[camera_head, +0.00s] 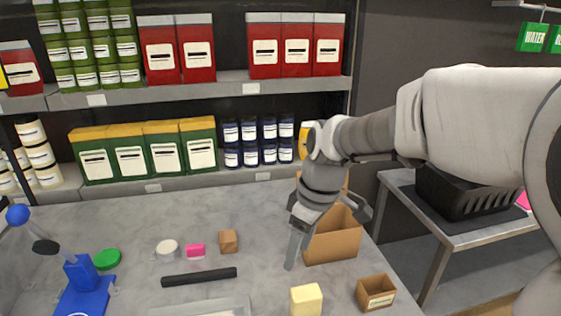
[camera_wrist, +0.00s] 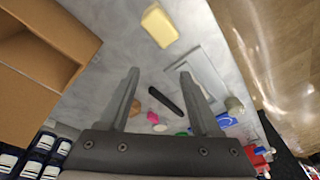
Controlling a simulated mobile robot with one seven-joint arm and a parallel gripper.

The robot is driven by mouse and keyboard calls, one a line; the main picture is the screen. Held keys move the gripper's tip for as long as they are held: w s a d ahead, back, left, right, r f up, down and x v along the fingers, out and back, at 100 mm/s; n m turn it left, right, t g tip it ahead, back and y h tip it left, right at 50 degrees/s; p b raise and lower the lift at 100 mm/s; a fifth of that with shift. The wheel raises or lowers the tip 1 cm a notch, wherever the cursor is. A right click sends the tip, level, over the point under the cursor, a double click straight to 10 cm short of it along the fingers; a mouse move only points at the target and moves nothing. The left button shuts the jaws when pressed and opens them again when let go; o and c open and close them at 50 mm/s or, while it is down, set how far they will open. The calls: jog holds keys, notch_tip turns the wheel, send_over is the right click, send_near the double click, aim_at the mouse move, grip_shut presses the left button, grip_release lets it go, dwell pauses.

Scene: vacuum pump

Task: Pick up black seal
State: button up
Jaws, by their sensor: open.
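A flat black oval piece (camera_head: 46,247) sits at the end of an arm of the blue stand (camera_head: 82,283) at the left of the table in the head view; it looks like the black seal, though I cannot be sure. A long black bar (camera_head: 199,277) lies on the table's middle; it also shows between my fingers in the wrist view (camera_wrist: 167,98). My gripper (camera_head: 322,235) is open and empty, above the table's right part in front of the open cardboard box (camera_head: 333,246). It is well to the right of the blue stand and apart from the bar.
Near the bar lie a brown block (camera_head: 228,240), a pink block (camera_head: 195,250), a white round piece (camera_head: 167,250) and a green disc (camera_head: 107,259). A yellow block (camera_head: 306,299) and small carton (camera_head: 375,292) stand at front right. Stocked shelves (camera_head: 205,86) line the back.

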jog(key=w+a+f+n+g+y+b, duration=0.2)
jog(key=w+a+f+n+g+y, duration=0.25)
jog(key=a+f+n, duration=0.4)
jog(key=n+g+y+b, duration=0.1)
jog(key=n+g+y, duration=0.1)
jog(key=y, duration=0.1)
send_near(200, 273)
jog(key=shift+s+f, duration=0.4)
jog(key=shift+s, duration=0.25)
jog(key=shift+w+a+f+n+y, duration=0.25)
jog(key=shift+a+n+y, duration=0.1)
jog(key=shift+y, duration=0.1)
jog(key=x, duration=0.7)
jog(key=shift+a, duration=0.15)
grip_shut()
